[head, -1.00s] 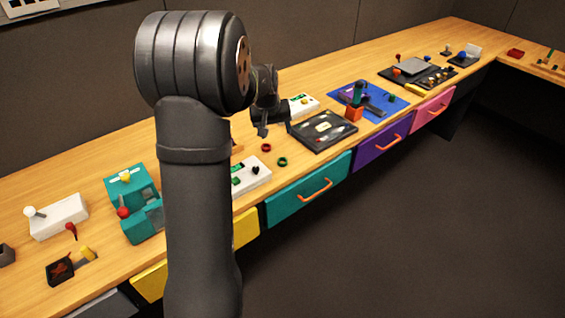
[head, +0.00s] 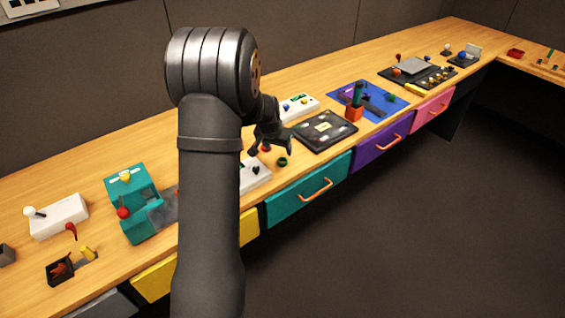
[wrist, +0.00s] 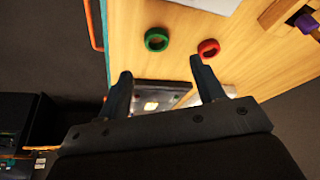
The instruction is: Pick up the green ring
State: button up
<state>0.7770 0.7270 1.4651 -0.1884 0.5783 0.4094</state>
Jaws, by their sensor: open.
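The green ring (head: 282,162) lies flat on the wooden bench near its front edge, in front of the dark panel. It also shows in the wrist view (wrist: 156,39), at the upper middle. My gripper (head: 272,152) is open and empty, above the bench close to the ring. In the wrist view my gripper (wrist: 158,75) shows two spread fingers, and the green ring lies beyond the fingertips, between their lines and apart from them. A red ring (wrist: 208,48) lies to the right of the green one, near the right fingertip in that view.
The wooden bench (head: 230,105) has a dark panel (head: 325,131) right of the rings and a white control box (head: 255,175) on their left, partly hidden by my arm. A teal drawer (head: 308,189) with an orange handle is below the front edge.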

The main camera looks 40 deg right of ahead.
aim_at(284, 162)
jog(key=shift+s+x, duration=0.15)
jog(key=shift+x, duration=1.8)
jog(key=shift+s+x, duration=0.15)
jog(key=shift+x, duration=1.8)
jog(key=c, duration=1.1)
